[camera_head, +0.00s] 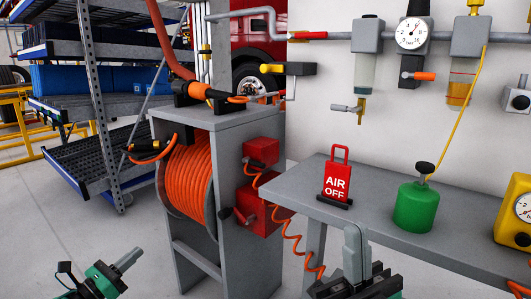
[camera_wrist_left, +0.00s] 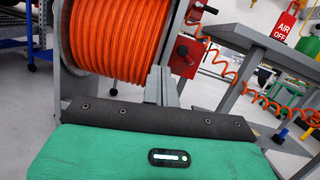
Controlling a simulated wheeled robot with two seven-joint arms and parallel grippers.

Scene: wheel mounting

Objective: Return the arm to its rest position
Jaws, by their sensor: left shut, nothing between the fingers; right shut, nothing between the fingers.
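My left gripper (camera_head: 126,261) is low at the left of the head view, shut and empty, its fingers pointing up and to the right. In the left wrist view its fingers (camera_wrist_left: 161,84) are together in front of the hose reel stand and appear apart from it. My right gripper (camera_head: 355,246) is at the bottom centre-right of the head view, shut and empty, its fingers pointing up. In the picture it overlaps the front edge of the grey bench (camera_head: 400,236).
The grey stand (camera_head: 240,160) holds an orange hose reel (camera_head: 188,178), with red boxes (camera_head: 262,205) and a coiled orange hose on its side. An AIR OFF sign (camera_head: 337,181), a green canister (camera_head: 414,207) and a yellow gauge unit (camera_head: 515,215) stand on the bench. Shelving (camera_head: 85,100) is at left.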

